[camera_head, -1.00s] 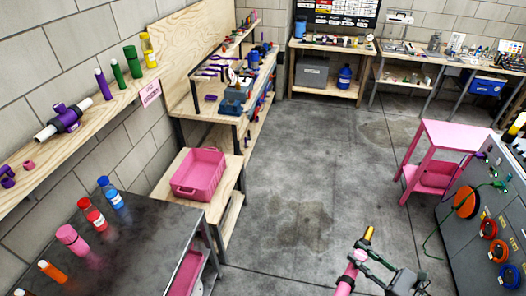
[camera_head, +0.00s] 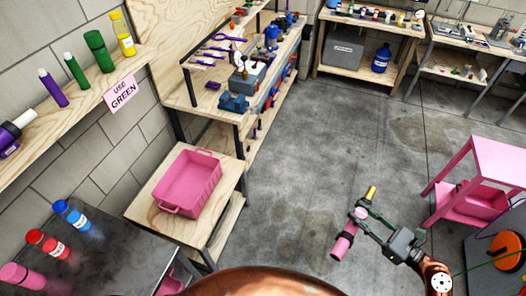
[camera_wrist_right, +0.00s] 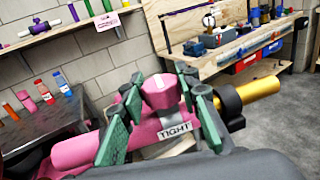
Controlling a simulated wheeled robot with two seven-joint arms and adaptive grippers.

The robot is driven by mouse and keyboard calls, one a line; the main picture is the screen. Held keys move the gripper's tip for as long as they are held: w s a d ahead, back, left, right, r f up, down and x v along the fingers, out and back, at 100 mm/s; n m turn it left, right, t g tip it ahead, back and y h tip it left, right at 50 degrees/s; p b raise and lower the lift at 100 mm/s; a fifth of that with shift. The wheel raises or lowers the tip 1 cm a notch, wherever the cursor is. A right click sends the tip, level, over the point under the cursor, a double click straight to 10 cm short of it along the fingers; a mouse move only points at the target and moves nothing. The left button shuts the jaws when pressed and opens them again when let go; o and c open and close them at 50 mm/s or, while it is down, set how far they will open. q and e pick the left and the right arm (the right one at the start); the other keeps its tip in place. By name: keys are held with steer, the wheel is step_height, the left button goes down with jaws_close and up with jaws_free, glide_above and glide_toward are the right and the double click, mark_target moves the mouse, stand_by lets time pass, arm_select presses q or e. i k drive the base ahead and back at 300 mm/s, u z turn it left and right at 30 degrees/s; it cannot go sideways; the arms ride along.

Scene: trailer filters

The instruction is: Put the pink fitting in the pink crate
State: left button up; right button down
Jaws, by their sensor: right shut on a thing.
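The pink fitting (camera_head: 342,246) has a pink body and a gold end; in the right wrist view (camera_wrist_right: 75,152) it carries a label reading "TIGHT". My right gripper (camera_head: 361,212) is shut on it and holds it in the air, right of the middle of the head view. The fingers close around its raised pink knob in the wrist view. The pink crate (camera_head: 207,199) sits upright on a low wooden shelf at left centre, open on top and empty inside. The fitting is well apart from the crate, to its right. My left gripper is not in view.
A dark metal table (camera_head: 115,240) with red, blue and pink bottles stands at lower left. A wooden workbench (camera_head: 205,95) with tools rises behind the crate. A pink stool (camera_head: 490,160) stands at right. The grey floor (camera_head: 315,130) between is clear.

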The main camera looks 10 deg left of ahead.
mark_target(183, 183)
steer(key=u, duration=0.7)
steer(key=i, duration=0.95)
steer(key=u, duration=1.4)
steer(key=i, duration=0.2)
steer(key=z, duration=0.1)
